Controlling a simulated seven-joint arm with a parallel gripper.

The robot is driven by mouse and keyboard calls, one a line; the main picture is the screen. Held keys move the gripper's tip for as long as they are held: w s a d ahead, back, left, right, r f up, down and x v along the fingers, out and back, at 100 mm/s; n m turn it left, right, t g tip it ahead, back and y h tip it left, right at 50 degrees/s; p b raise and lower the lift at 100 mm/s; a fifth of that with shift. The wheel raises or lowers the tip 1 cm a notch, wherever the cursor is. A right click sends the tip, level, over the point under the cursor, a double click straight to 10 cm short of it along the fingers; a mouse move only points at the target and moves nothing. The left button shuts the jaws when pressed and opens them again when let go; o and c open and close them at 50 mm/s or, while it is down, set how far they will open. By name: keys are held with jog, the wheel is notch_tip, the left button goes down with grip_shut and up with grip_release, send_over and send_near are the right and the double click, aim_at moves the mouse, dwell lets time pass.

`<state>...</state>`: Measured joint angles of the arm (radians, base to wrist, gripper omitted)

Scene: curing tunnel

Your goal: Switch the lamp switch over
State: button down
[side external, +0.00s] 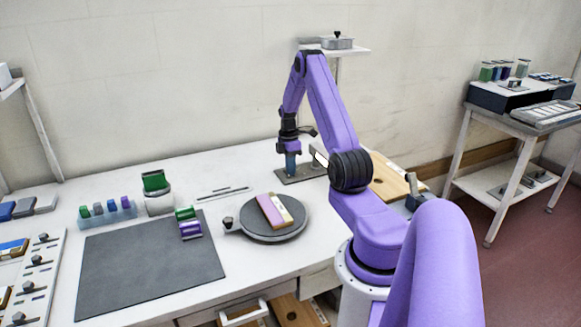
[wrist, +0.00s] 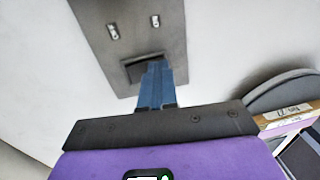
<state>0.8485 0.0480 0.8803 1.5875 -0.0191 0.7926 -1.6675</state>
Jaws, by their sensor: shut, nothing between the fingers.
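My gripper (side external: 291,175) is over the grey metal switch plate (side external: 305,173) at the back of the white bench. Its blue fingers are together, empty and pointing down. In the wrist view the fingertips (wrist: 156,66) are right at a dark rocker-like switch (wrist: 136,72) set in the plate (wrist: 110,62), and cover part of it. I cannot tell whether they touch it or which way it is set. Two small light fittings (wrist: 113,32) sit farther along the plate. A lit white face (side external: 320,157), perhaps the lamp, shows beside my arm.
A round dark turntable (side external: 290,231) with a pink and brown block on it stands in front of the plate. Bare bench lies left of the plate.

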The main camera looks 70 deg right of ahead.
jog(key=shift+f, duration=0.1)
jog(key=shift+w+d+r, duration=0.25)
jog(key=shift+w+d, duration=0.25)
jog(key=shift+w, duration=0.05)
jog(key=shift+r, duration=0.1)
notch_tip(320, 180, up, 14)
jog(key=s+a, duration=0.1)
dwell(0.6)
jog(key=shift+s+a, duration=0.1)
